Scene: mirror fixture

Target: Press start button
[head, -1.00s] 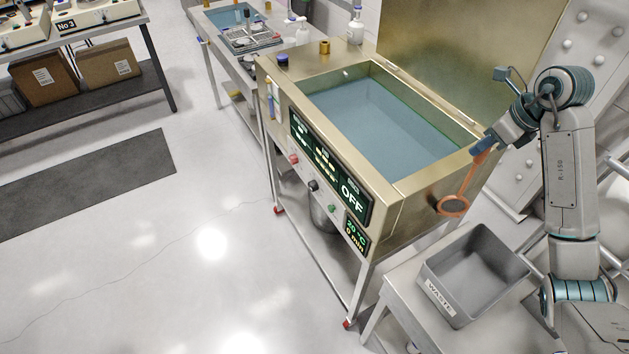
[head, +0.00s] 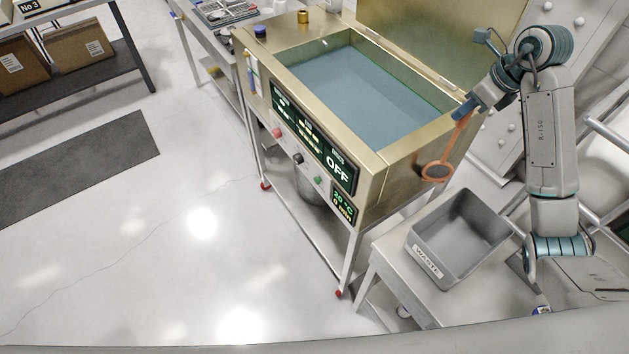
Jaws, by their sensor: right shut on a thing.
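A brass-coloured bath machine (head: 400,165) with an open lid and blue liquid (head: 365,90) stands in the middle. Its front has a dark display (head: 337,171) reading OFF and a smaller one (head: 344,208) reading 20 °C. Below the display are a red button (head: 277,132), a black knob or button (head: 297,158) and a green button (head: 318,180); their labels are not readable. My right gripper (head: 465,110) is at the bath's right corner, shut on an orange ring-ended tool (head: 437,170) that hangs down beside the right wall. It is well apart from the buttons. My left gripper is not in view.
A grey bin marked WASTE (head: 457,236) stands on a low table (head: 400,275) right of the machine. A blue-capped bottle (head: 260,31) and a brass cap (head: 303,17) sit on the machine's back-left rim. The floor in front is clear, with a dark mat (head: 80,165) at left.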

